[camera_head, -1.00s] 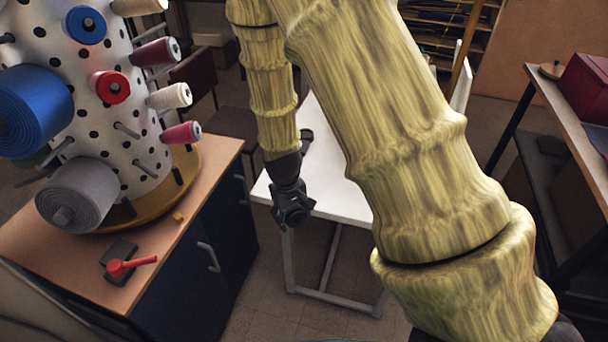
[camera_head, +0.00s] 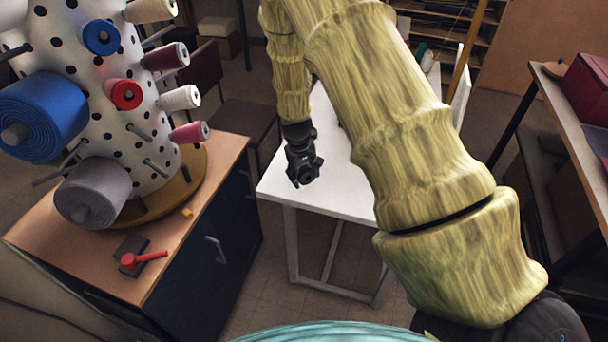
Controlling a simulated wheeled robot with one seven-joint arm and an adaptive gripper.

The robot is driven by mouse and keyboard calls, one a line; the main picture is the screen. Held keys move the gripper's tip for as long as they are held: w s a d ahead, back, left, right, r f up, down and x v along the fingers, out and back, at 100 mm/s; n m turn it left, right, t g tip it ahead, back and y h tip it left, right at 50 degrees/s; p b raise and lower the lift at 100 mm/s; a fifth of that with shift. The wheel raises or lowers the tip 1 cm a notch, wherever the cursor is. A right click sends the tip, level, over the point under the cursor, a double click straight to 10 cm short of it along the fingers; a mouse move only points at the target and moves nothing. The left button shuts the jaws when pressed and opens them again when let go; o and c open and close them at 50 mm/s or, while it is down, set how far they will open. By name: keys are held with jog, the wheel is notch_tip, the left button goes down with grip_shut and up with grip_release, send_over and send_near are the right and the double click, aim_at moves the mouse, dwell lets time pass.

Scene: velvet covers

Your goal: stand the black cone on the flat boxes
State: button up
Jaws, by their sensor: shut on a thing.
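My gripper (camera_head: 304,172) hangs at the end of my arm, pointing down over the near left part of the white table. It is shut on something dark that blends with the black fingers. I take this for the black cone, but its outline cannot be made out. A small dark thing shows on the table behind the gripper, partly hidden by my arm; I cannot tell what it is. I cannot pick out the flat boxes in this view; my arm hides much of the table.
The white table (camera_head: 345,190) has a bare near edge. At left, a wooden-topped cabinet (camera_head: 195,215) carries a dotted spool tower (camera_head: 125,120) with several coloured spools. A dark-legged table with a dark red box (camera_head: 585,90) stands at right. A chair (camera_head: 245,125) is behind.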

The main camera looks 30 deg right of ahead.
jog(key=shift+w+d+p, duration=0.35)
jog(key=shift+w+d, duration=0.05)
jog(key=shift+w, duration=0.25)
jog(key=shift+f+p, duration=0.75)
jog(key=shift+f, duration=1.05)
jog(key=shift+f, duration=0.2)
jog(key=o, duration=1.2)
jog(key=shift+c, duration=0.2)
jog(key=shift+r, duration=0.15)
